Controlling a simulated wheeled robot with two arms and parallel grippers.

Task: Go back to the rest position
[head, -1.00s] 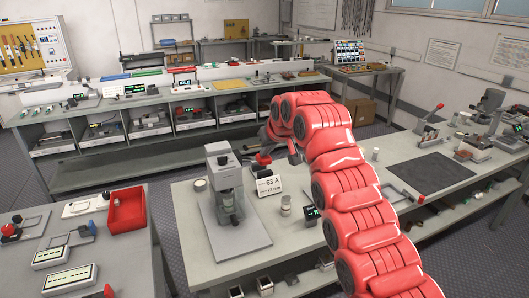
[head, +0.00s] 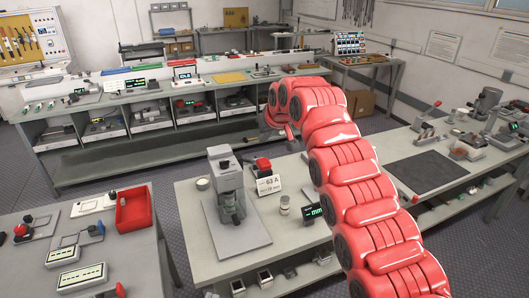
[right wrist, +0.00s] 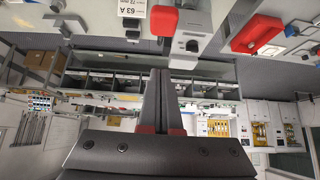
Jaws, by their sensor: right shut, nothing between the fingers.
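My right arm reaches in from the lower right of the head view over the near bench (head: 300,255). My right gripper (head: 272,137) is partly hidden behind the arm's red links, beyond the far edge of that bench. In the right wrist view the gripper's two dark fingers (right wrist: 160,75) lie together, shut and empty. That view is upside down, with benches and shelves beyond the fingertips. My left gripper is not in view.
A red bin (head: 134,210) sits on the left table. A dark mat (head: 427,173) lies right of the arm. Floor shows between the benches.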

